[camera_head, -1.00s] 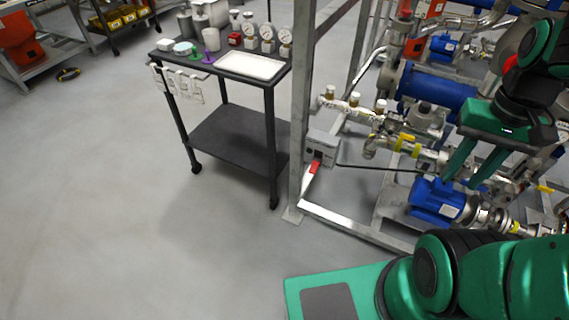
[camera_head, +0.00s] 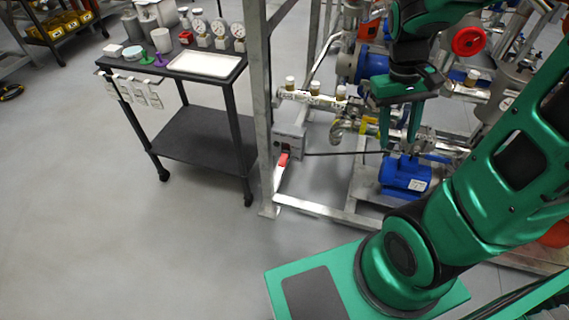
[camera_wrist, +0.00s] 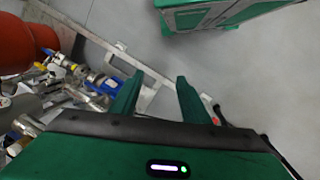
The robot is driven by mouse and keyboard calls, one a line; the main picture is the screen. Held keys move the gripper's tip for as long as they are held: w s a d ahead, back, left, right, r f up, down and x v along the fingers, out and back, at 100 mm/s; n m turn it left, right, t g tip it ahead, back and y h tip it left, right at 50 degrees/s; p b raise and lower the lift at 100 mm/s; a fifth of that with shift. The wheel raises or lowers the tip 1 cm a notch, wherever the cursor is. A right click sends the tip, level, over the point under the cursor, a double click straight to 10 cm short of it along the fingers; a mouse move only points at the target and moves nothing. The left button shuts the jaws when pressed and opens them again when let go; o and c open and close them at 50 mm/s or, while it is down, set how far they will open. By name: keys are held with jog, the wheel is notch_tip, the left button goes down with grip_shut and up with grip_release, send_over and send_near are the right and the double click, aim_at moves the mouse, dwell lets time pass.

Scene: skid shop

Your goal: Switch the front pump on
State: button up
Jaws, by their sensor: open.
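A small grey switch box (camera_head: 288,142) is mounted low by the upright post of the skid frame, with a dark cable running right from it. A red and white piece (camera_head: 283,160) hangs at its front and hides part of it; the switch position is too small to tell. A blue pump motor (camera_head: 405,175) sits low on the skid; it also shows in the wrist view (camera_wrist: 106,87). My gripper (camera_head: 390,142) is open and empty, pointing down, to the right of the box and in front of the skid piping. Its two fingers (camera_wrist: 160,76) are spread in the wrist view.
A dark wheeled cart (camera_head: 205,135) with gauges, cups and a white tray (camera_head: 205,65) stands left of the post (camera_head: 262,110). Pipes and valves crowd the skid behind my gripper. The floor (camera_head: 120,240) at front left is clear.

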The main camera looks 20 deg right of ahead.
jog(key=w+a+f+n+g+h, duration=0.1)
jog(key=w+a+f+n+h, duration=0.1)
jog(key=w+f+n+h, duration=0.45)
jog(key=n+t+h, duration=0.3)
jog(key=n+t, duration=1.4)
jog(key=n, duration=0.8)
send_near(283, 163)
jog(key=x, duration=0.7)
jog(key=f+x, duration=0.1)
jog(key=x, duration=0.2)
jog(key=shift+w+d, duration=0.1)
jog(key=shift+w, duration=0.25)
